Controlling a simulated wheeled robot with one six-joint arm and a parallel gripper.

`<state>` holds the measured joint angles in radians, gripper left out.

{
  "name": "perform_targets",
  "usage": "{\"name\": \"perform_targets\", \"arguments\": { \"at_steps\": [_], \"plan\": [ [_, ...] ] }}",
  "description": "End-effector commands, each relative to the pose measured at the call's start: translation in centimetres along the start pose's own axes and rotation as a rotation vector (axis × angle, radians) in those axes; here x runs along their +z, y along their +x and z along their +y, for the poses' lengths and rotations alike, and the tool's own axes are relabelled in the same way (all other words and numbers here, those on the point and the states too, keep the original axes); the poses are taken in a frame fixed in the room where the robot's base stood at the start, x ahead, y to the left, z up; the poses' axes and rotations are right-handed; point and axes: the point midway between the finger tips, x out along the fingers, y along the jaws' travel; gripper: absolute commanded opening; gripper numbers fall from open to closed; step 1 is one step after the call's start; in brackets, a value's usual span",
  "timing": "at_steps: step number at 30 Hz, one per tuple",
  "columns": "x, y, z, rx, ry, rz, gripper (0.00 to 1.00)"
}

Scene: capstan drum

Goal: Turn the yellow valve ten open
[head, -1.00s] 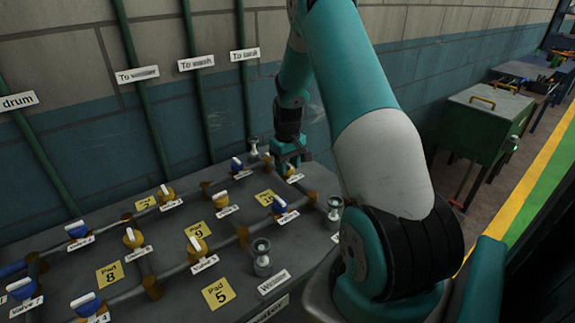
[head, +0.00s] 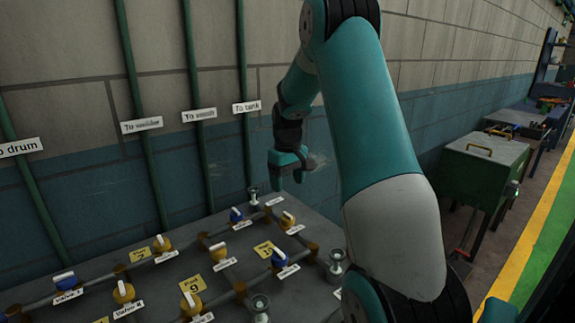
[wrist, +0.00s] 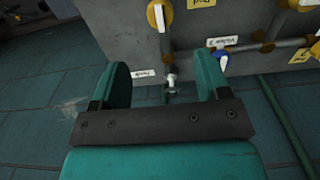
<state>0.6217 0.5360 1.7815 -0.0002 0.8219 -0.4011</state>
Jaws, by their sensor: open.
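A yellow valve (head: 287,221) with a white handle stands near the back right of the grey panel top (head: 330,297). Its label is too small to read, so I cannot confirm it is valve ten. In the wrist view a yellow valve (wrist: 160,16) with a white handle shows at the top, beyond the jaws and apart from them; it looks like the same one. My gripper (head: 287,170) is open and empty, raised above the back of the panel, in front of the wall. In the wrist view my gripper (wrist: 168,85) shows two spread teal fingers with nothing between them.
A blue valve (head: 236,215) and a metal fitting (head: 253,196) stand near the back edge. Another blue valve (head: 279,257) is in front of the yellow one. Pipes and several more valves cover the panel's left. Green pipes (head: 245,150) run up the wall.

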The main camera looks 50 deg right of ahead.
Motion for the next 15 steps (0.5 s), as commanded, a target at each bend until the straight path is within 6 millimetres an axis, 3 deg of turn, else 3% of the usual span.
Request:
{"name": "perform_targets", "arguments": {
  "at_steps": [6,15],
  "plan": [
    [-0.1,-4.2,0.0,0.001,0.0,0.003,0.69],
    [0.0,-6.0,0.0,0.0,0.0,0.0,0.69]
  ]
}}
